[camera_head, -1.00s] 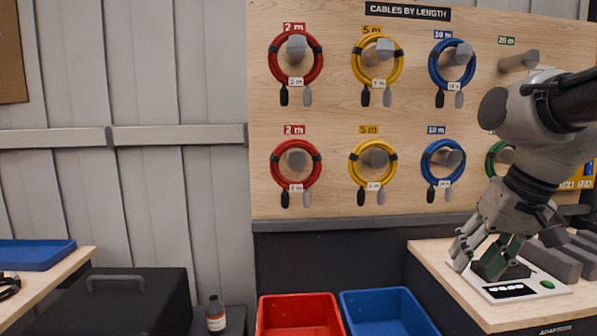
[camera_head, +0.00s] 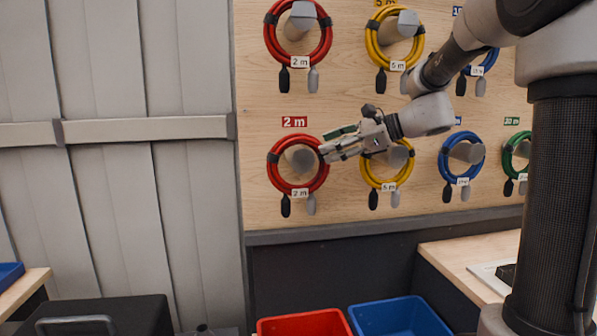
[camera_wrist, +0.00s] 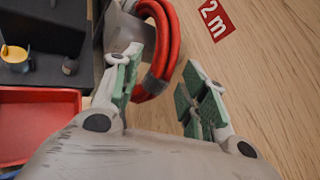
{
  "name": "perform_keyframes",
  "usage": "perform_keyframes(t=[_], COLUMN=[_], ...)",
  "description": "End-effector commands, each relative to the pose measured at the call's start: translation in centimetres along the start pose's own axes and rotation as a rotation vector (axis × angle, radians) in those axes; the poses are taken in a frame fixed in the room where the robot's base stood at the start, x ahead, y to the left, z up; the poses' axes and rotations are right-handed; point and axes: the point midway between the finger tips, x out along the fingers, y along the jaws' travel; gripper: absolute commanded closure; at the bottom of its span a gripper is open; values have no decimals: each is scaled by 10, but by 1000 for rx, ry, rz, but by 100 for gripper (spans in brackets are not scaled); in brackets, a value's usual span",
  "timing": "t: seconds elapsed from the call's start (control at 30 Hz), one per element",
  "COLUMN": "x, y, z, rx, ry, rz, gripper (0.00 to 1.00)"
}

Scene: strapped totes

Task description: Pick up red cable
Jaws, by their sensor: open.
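Two red cables hang coiled on grey pegs of the wooden board. The lower red cable (camera_head: 274,177) has black bands, a white "2 m" tag and two plugs hanging below. The upper red cable (camera_head: 272,47) hangs above it. My gripper (camera_head: 326,150) is at the right side of the lower coil. In the wrist view my gripper (camera_wrist: 158,92) is open, its green pads apart. The red coil (camera_wrist: 170,48) shows beyond and between the fingers, with a dark band near the left finger. I cannot tell whether the pads touch it.
Yellow cables (camera_head: 368,173) hang just right, partly behind my arm, with blue cables (camera_head: 443,170) and a green one (camera_head: 507,166) further right. A red bin (camera_head: 300,326) and a blue bin (camera_head: 400,318) stand below. A black case (camera_head: 140,315) is at lower left.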

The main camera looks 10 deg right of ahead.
Motion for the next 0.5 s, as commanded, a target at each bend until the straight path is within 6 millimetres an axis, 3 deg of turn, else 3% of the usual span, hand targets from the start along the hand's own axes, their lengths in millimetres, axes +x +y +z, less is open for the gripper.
perform_keyframes(t=[0.17, 0.4, 0.43, 0.5], x=[23, 25, 25, 25], y=[1, 1, 1, 1], z=[1, 0, 0, 0], rx=[0, -1, -1, -1], ry=[0, 1, 1, 1], rz=[2, 0, 0, 0], gripper=[57, 57, 59, 72])
